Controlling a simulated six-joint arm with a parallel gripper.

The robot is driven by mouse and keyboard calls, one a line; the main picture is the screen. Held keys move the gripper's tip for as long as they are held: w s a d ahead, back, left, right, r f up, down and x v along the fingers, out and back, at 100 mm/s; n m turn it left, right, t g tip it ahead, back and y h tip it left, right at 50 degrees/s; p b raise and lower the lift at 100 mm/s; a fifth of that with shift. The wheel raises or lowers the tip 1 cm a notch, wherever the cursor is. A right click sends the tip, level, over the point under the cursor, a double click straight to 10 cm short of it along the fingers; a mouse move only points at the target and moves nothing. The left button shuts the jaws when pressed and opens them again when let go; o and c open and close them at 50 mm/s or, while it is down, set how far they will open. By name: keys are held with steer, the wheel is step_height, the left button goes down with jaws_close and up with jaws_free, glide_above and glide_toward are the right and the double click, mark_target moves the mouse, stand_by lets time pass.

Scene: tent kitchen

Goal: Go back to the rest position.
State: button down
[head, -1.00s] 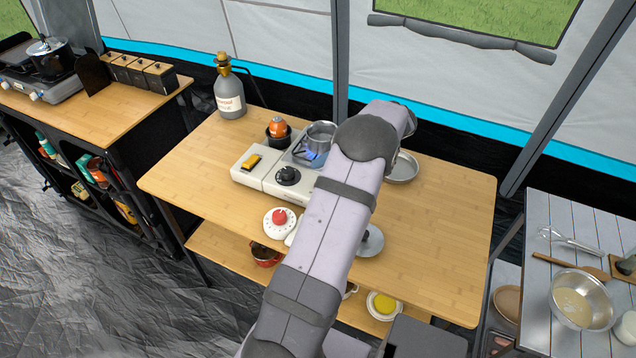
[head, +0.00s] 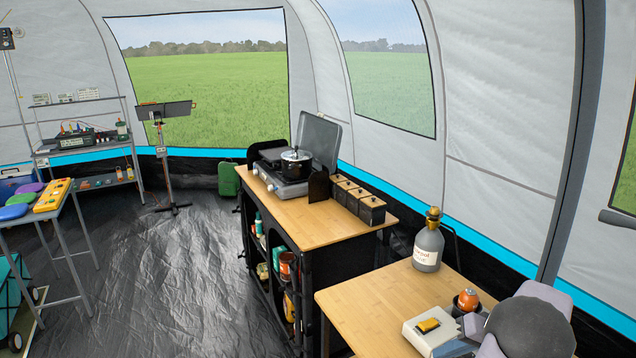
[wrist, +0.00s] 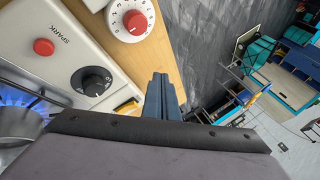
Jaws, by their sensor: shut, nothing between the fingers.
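My gripper (wrist: 163,97) is shut and empty in the wrist view, its dark fingers pressed together. It is in the air over the table edge, beside the white camp stove (wrist: 60,60). In the head view my arm reaches in at the lower right, and I cannot make out the fingers there. The stove has a black knob (wrist: 93,80) and a red spark button (wrist: 43,47). Its burner shows a blue flame (wrist: 22,97) under a metal pot (wrist: 18,125), cut by the frame edge. A white timer with a red knob (wrist: 131,19) lies next to the stove.
A grey bottle (head: 428,248) stands at the table's (head: 365,300) far corner. An orange-topped item (head: 467,299) is by the stove. A second counter (head: 315,225) holds a black pot (head: 296,163) and several dark canisters (head: 358,200).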

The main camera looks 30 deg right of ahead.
steer(key=w+a+n+g, duration=0.2)
steer(key=a+g, duration=0.1)
steer(key=a, duration=0.9)
steer(key=w+a+n+g, duration=0.1)
steer(key=w+a+g, duration=0.15)
steer(key=a, duration=0.95)
steer(key=s+a+n+h, duration=0.1)
steer(key=s+a+n, duration=0.1)
steer(key=s+a, duration=0.3)
steer(key=s+a+n+h, duration=0.1)
steer(key=s+a, duration=0.3)
steer(key=a, duration=0.6)
steer(key=shift+s+a+f+n+g+h, duration=0.25)
steer(key=shift+s+f+n+g+h, duration=0.15)
steer(key=shift+h, duration=0.2)
